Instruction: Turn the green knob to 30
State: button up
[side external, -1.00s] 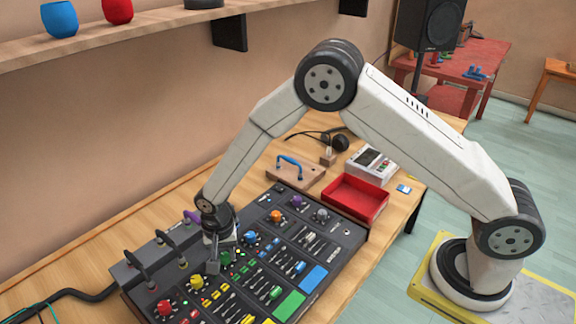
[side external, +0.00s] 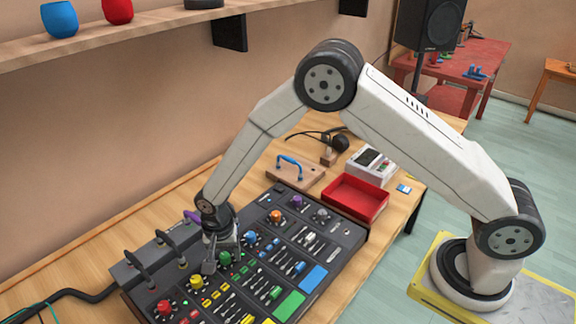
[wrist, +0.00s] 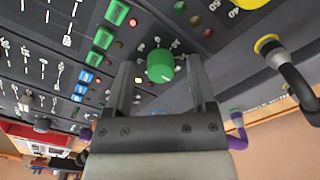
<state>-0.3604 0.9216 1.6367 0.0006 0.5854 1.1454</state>
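The green knob (wrist: 160,66) is a round cap on the dark mixer panel (side external: 335,251). In the wrist view it sits between the two fingers of my gripper (wrist: 160,62), with a visible gap on each side. My gripper is open around it and not pressed on it. In the side view my gripper (side external: 220,257) is low over the panel, with the green knob (side external: 225,258) beside its fingers.
Red (side external: 165,307), yellow (side external: 196,281), blue (side external: 250,238) and orange (side external: 277,216) knobs stand in the same row. Cables arch along the panel's back edge; a purple plug (wrist: 237,140) is close behind my gripper. A red tray (side external: 355,198) lies beyond the panel.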

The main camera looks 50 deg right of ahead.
aim_at(227, 254)
jog(key=shift+r, duration=3.9)
jog(key=shift+d, duration=0.1)
jog(key=shift+s+d+r, duration=0.1)
jog(key=shift+d+r, duration=0.1)
jog(key=s+d+r+n+t, duration=0.1)
jog(key=s+d+r+n, duration=0.2)
jog(key=s+d, duration=0.5)
jog(key=s+d+r+n+t, duration=0.1)
jog(key=s+d+r+n, duration=0.3)
jog(key=s+d+n, duration=0.2)
jog(key=s+d, duration=0.2)
jog(key=shift+s+d+t, duration=0.2)
jog(key=shift+s+t, duration=0.1)
jog(key=shift+s, duration=0.1)
